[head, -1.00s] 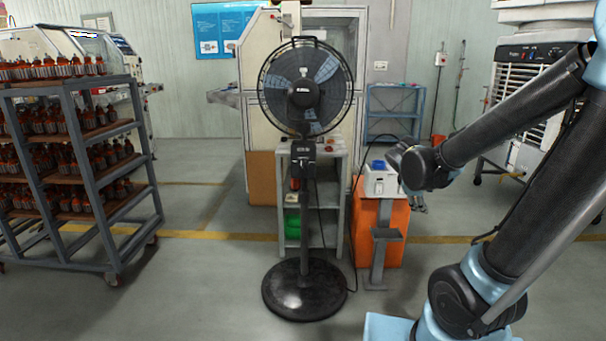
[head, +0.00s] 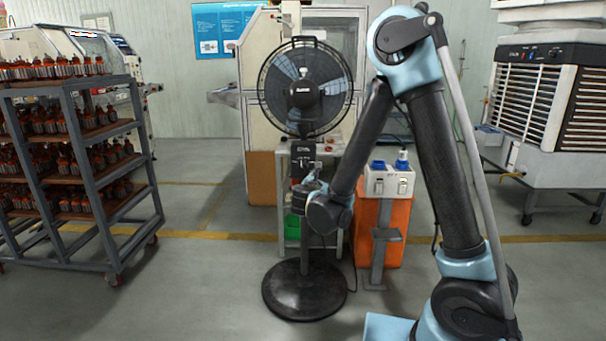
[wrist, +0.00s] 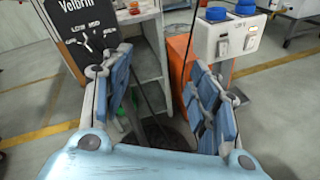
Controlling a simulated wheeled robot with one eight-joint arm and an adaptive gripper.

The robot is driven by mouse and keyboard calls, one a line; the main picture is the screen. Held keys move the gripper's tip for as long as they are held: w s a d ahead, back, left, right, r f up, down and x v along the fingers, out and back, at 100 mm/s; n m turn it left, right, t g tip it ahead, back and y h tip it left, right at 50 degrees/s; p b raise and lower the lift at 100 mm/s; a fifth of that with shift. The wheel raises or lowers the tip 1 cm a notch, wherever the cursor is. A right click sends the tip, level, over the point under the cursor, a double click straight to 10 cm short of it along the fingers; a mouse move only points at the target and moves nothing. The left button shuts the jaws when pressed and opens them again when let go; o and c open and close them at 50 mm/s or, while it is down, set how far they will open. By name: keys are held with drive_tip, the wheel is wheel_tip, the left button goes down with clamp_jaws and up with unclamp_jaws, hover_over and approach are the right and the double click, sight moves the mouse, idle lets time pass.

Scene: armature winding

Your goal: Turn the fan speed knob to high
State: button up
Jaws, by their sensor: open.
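The black pedestal fan (head: 303,92) stands upright at the centre of the head view. Its control box (head: 302,152) is on the pole below the fan head. In the wrist view the control box (wrist: 78,18) is at the upper left, with white LOW and MED markings. The knob is small and partly hidden by the left finger, so I cannot tell its setting. My gripper (wrist: 160,85) is open and empty, its blue-padded fingers apart. The left finger overlaps the lower control box in the picture; contact is unclear. In the head view my gripper (head: 310,187) is just below the box.
A white switch box (head: 390,183) with blue tops sits by an orange cabinet (head: 367,225) right of the fan. A grey shelf stands behind the pole.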

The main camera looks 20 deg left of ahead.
drive_tip(key=s+a+f+n+t+y, duration=0.25)
drive_tip(key=s+a+n, duration=0.25)
drive_tip(key=a, duration=0.4)
approach(302, 170)
drive_tip(key=shift+g, duration=0.45)
drive_tip(key=w, duration=0.6)
drive_tip(key=w+a, duration=0.1)
drive_tip(key=w, duration=0.2)
drive_tip(key=shift+w+r, duration=0.2)
drive_tip(key=shift+r, duration=0.15)
drive_tip(key=c, duration=1.1)
